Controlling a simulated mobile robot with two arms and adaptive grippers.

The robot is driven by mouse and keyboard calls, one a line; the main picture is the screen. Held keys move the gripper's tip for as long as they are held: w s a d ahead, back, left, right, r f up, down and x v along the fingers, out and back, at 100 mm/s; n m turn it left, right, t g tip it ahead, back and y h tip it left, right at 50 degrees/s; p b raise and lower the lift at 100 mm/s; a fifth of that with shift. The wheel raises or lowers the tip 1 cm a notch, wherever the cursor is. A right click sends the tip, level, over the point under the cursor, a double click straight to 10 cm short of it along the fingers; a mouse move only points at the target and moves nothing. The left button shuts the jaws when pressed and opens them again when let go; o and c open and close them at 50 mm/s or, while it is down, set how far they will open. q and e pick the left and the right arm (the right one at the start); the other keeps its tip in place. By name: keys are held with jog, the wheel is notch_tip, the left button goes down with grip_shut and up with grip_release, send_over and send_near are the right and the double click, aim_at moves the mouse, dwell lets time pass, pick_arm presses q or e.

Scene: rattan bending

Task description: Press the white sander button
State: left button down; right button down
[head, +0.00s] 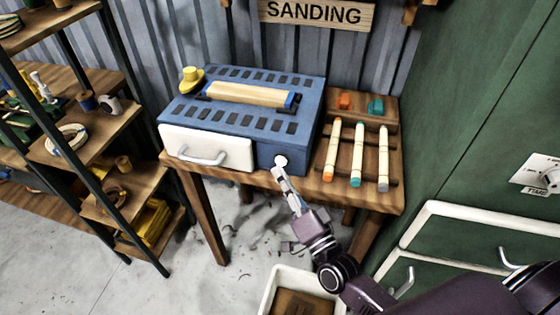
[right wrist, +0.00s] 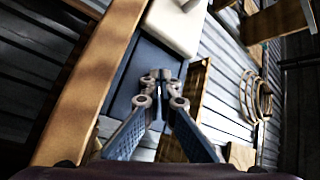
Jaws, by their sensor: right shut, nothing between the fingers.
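The blue sander (head: 225,118) stands on a wooden table, with a white drawer front (head: 207,147) and handle on its left side. The round white button (head: 281,160) is on the sander's front face, right of the drawer. My right gripper (head: 277,171) is shut and empty, its fingertips just below the button; I cannot tell whether they touch it. In the right wrist view the shut fingertips (right wrist: 158,76) are in front of the sander's blue face (right wrist: 125,78), and the button cannot be made out there. My left gripper is not in view.
Rattan sticks (head: 358,154) lie on a wooden rack at the right of the table. A white bin (head: 268,297) stands on the floor below my right arm. Green cabinets (head: 470,110) are at the right, shelves (head: 85,150) at the left.

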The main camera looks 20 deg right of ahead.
jog(key=s+a, duration=0.1)
jog(key=s, duration=0.1)
jog(key=s+a+p, duration=0.1)
jog(key=s, duration=0.1)
jog(key=shift+a, duration=0.4)
jog(key=shift+f, duration=0.1)
jog(key=s+d+f+n+g, duration=0.1)
jog(key=s+f+n+g, duration=0.15)
jog(key=f, duration=0.85)
jog(key=s+d+f+n+g+h, duration=0.1)
jog(key=s+f+n+g, duration=0.15)
jog(key=f, duration=0.85)
jog(key=s+d+f+n+g, duration=0.1)
jog(key=s+f+n+g, duration=0.2)
jog(key=f, duration=0.8)
jog(key=s+d+f+n+g+h, duration=0.1)
jog(key=s+f+g, duration=0.2)
jog(key=s+f, duration=0.4)
jog(key=s+d+f+g, duration=0.2)
jog(key=s+f+g, duration=0.1)
jog(key=s+f, duration=0.35)
jog(key=s+d+f+n+g, duration=0.1)
jog(key=s+f, duration=0.3)
jog(key=s, duration=0.5)
jog(key=s+d+f+n+g+h, duration=0.1)
jog(key=s+f+g, duration=0.3)
jog(key=s, duration=0.5)
jog(key=shift+s+d+f+n+h, duration=0.3)
jog(key=shift+s+d+n, duration=0.1)
jog(key=shift+d+n, duration=0.15)
